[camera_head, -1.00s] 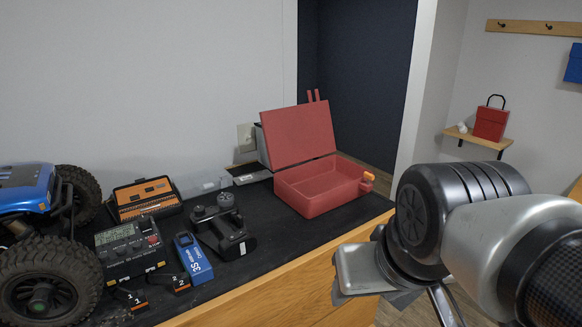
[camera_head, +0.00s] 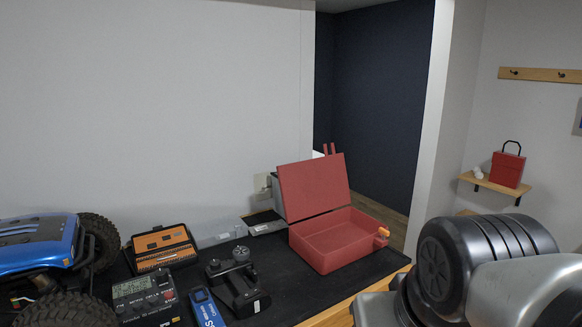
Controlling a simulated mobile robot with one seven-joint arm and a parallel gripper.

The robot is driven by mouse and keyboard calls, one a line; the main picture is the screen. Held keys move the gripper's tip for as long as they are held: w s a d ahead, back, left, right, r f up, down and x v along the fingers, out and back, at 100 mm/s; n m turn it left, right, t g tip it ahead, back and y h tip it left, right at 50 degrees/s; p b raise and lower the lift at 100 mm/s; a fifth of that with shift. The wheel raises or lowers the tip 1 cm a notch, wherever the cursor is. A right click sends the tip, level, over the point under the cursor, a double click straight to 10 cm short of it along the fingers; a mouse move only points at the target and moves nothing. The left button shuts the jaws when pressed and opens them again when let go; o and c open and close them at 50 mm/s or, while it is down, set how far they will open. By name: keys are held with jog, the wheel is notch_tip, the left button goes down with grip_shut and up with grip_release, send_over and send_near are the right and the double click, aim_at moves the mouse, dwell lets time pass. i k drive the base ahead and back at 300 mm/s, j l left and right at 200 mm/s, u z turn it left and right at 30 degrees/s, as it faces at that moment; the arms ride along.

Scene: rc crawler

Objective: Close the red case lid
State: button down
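The red case (camera_head: 332,240) stands near the right end of the black mat on the bench. Its red lid (camera_head: 314,187) is open, raised at the back and leaning slightly backward. An orange latch (camera_head: 383,232) sits on the case's right side. The inside of the case looks empty. My arm fills the lower right of the picture, in front and to the right of the case and apart from it. The fingers of my gripper are out of the picture.
A blue RC crawler (camera_head: 42,248), an orange-and-black tool case (camera_head: 162,248), a charger (camera_head: 145,298), a transmitter (camera_head: 237,283) and a blue battery (camera_head: 205,309) crowd the mat to the left. A grey box stands behind the lid. A red bag (camera_head: 507,168) sits on a wall shelf.

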aim_at(308, 188)
jog(key=l+u, duration=0.35)
jog(key=l, duration=0.25)
jog(key=l+u, duration=0.45)
jog(key=l, duration=0.65)
jog(key=l+u, duration=0.2)
jog(key=l, duration=0.35)
jog(key=k+l+u, duration=0.2)
jog(key=l, duration=0.35)
jog(key=l+u, duration=0.35)
jog(key=l, duration=0.2)
jog(key=l+u, duration=0.35)
jog(key=l, duration=0.2)
jog(key=l+u, duration=0.25)
jog(key=u, duration=0.15)
jog(key=l+u, duration=0.55)
jog(key=u, duration=0.2)
jog(key=i+l+u, duration=0.1)
jog(key=l+u, duration=0.2)
jog(key=l, duration=0.2)
jog(key=l+u, duration=0.3)
jog(key=l, duration=0.25)
jog(key=i+l, duration=0.1)
jog(key=l, duration=1.05)
jog(key=l+z, duration=0.25)
jog(key=l, duration=0.65)
